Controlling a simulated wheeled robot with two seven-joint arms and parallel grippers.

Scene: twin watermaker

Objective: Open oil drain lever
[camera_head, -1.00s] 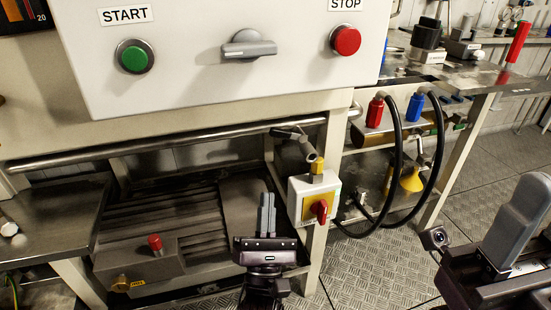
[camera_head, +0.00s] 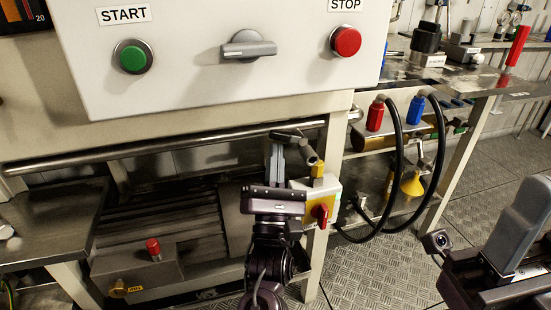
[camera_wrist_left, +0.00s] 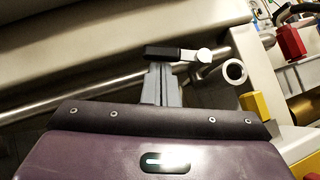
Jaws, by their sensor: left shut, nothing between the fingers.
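The drain lever (camera_head: 288,138) is a short dark handle on a pale metal pivot, below the control box. In the left wrist view the lever (camera_wrist_left: 163,53) lies nearly level across my fingertips, its black grip to the left and its silver end to the right. My left gripper (camera_head: 277,146) is shut and empty, its grey fingers pointing up at the lever. The fingertips also show in the left wrist view (camera_wrist_left: 160,68); whether they touch the lever I cannot tell. My right gripper (camera_head: 515,235) is partly in view at the right edge, away from the lever.
A brass fitting (camera_head: 317,167) and a yellow-and-white switch box with a red knob (camera_head: 320,213) stand just right of my left gripper. A horizontal rail (camera_head: 160,148) runs behind. Black hoses (camera_head: 398,170) hang further right. A red-capped unit (camera_head: 153,247) sits lower left.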

